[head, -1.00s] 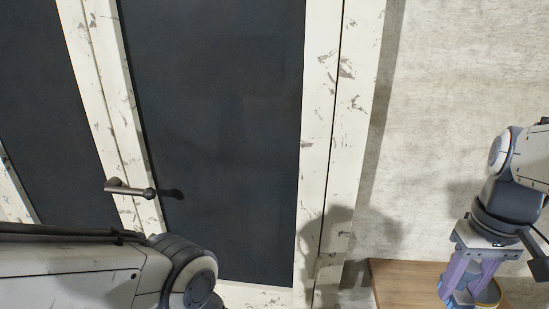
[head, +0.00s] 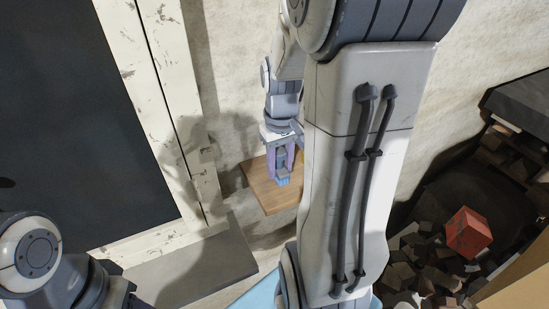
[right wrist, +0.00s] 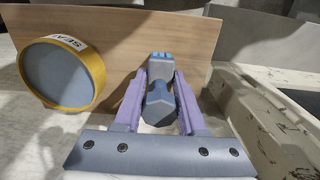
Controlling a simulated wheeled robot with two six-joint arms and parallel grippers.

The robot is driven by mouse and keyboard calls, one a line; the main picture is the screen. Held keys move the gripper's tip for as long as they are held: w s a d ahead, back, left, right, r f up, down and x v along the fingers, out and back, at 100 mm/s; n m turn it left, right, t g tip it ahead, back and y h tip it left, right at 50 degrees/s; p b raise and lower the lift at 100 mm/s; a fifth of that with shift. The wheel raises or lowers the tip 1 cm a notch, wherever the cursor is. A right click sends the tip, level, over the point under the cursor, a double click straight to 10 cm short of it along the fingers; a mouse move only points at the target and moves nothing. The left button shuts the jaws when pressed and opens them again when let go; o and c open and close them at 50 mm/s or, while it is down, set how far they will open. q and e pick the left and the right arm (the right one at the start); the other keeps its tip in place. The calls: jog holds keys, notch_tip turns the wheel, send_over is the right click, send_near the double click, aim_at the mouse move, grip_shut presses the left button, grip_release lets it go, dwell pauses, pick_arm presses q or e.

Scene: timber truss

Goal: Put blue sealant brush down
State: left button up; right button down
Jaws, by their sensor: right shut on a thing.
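My right gripper (head: 281,166) has purple fingers and is shut on the blue sealant brush (head: 283,180). It points down over a small wooden board (head: 258,190) by the wall. In the right wrist view the brush (right wrist: 158,98) sits between the fingers, with its blue end close to the board (right wrist: 135,32); I cannot tell whether it touches. A round tin (right wrist: 62,73) with a yellow rim, blue content and lettering starting "SEA" is at the left there. The tin is hidden in the head view. My left gripper is not in view.
A dark-panelled door with a worn white frame (head: 170,80) is at the left, above a grey step (head: 205,270). A heap of dark blocks (head: 425,270) with a red block (head: 468,232) is at the lower right. My right arm covers the middle.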

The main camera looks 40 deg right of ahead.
jog(key=shift+f, duration=0.1)
jog(key=shift+f, duration=0.15)
jog(key=shift+c, duration=2.4)
grip_release()
jog(key=shift+r, duration=0.2)
